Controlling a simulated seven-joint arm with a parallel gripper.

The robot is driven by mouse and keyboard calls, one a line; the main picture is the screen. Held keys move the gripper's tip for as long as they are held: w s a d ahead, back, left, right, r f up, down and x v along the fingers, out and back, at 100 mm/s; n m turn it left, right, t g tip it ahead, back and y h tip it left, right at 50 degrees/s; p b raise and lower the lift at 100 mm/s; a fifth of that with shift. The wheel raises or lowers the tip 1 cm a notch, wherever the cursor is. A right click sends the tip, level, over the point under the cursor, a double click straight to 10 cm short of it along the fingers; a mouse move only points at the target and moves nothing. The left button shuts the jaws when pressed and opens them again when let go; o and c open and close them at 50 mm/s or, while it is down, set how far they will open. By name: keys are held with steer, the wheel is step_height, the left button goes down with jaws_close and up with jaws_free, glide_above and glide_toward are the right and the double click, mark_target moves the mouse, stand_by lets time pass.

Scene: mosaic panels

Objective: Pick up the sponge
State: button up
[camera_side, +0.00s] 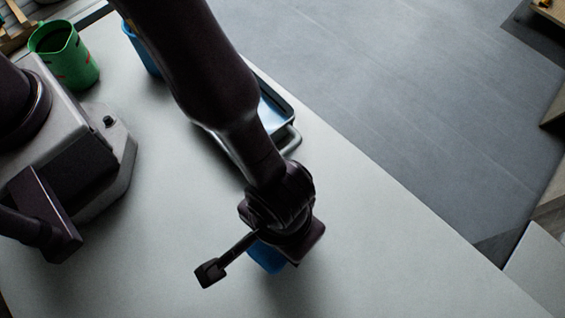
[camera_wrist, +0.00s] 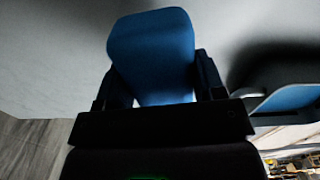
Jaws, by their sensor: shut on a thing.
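A blue sponge (camera_wrist: 152,45) fills the upper middle of the wrist view. My gripper (camera_wrist: 155,75) is shut on it, with one dark finger against each of its left and right sides. In the side view only a blue part of the sponge (camera_side: 266,258) shows below my gripper (camera_side: 280,262); my wrist hides the rest. I cannot tell whether the sponge touches the table.
A tray with a blue inside (camera_side: 270,108) lies on the pale table (camera_side: 400,260), partly behind my arm. A green cup (camera_side: 64,58) and a blue container (camera_side: 139,46) stand at the upper left. The table's front right is clear.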

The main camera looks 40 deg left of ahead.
steer(key=s+a+r, duration=0.6)
steer(key=a+r, duration=0.3)
steer(key=a, duration=0.3)
steer(key=shift+a+r, duration=0.2)
steer(key=shift+a, duration=0.05)
